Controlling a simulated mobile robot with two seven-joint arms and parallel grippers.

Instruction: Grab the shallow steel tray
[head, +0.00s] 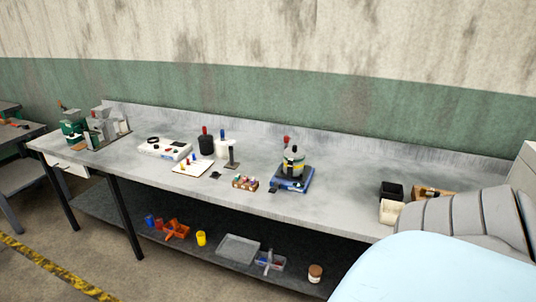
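A shallow grey tray (238,248) lies flat on the lower shelf of the long workbench, right of the shelf's middle. It looks like the shallow steel tray and appears empty. A smaller grey tray (268,262) with red and blue items in it stands close to its right. Neither of my grippers shows in the head view. Part of my own body, light blue and grey, fills the lower right corner and hides that end of the bench.
The lower shelf (105,211) also holds an orange rack (176,229), a yellow cup (201,239) and a brown jar (315,272). The benchtop (335,204) above overhangs it and carries a pot on a blue base (292,168). A bench leg (126,218) stands left. The floor in front is clear.

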